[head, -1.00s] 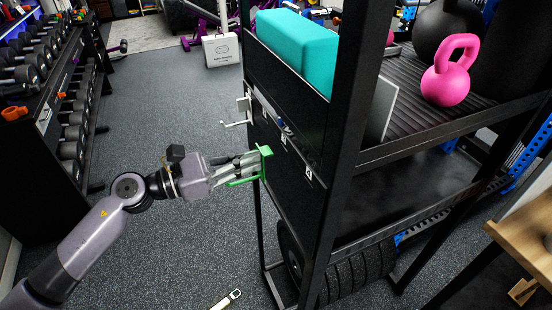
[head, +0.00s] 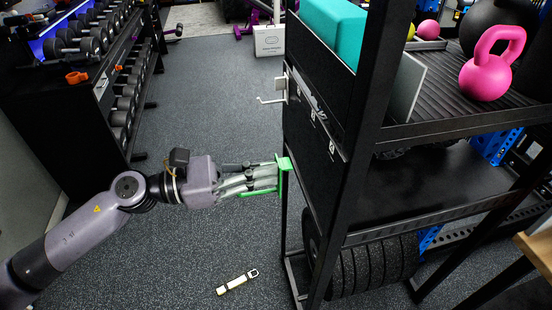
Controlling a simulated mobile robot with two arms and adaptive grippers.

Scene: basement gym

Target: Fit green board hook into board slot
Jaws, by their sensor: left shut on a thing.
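The green board hook (head: 284,177) is a flat upright plate with a green rod pointing left below the fingers. My left gripper (head: 270,178) is shut on it, with the plate facing the shelf unit. The dark board (head: 316,148) is on the side of the black shelf unit, with small white-marked slots along it. The hook's plate overlaps the board's near lower left edge and the frame in the picture. I cannot tell whether it touches them. The board's face is seen at a steep angle, so the slot openings are unclear. My right gripper is not in view.
A white hook (head: 274,94) sticks out from the board higher up. A teal block (head: 335,30) and a pink kettlebell (head: 490,66) are on the shelf unit. A bottle-opener-like metal piece (head: 236,282) lies on the open floor.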

